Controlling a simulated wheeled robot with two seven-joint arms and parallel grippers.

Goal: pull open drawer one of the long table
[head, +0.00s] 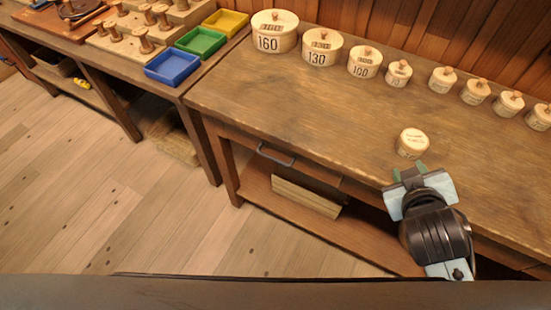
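The long table (290,107) runs from the centre to the right in the head view. A drawer front (311,172) with a dark bar handle (275,155) sits under its front edge at the left end. The drawer looks shut; no number can be read on it. My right gripper (409,171) is over the table's front edge, well to the right of the handle. Its greenish fingertips look apart, with nothing visible between them. A small round lidded box (412,142) stands on the tabletop just beyond the fingertips. My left gripper is not in view.
Round wooden boxes marked 160 (268,43), 130 (319,58) and others line the table's back. Blue (172,67), green (201,42) and yellow (226,23) trays sit on the left bench. A lower shelf (262,188) holds planks. The floor (110,190) before the drawer is clear.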

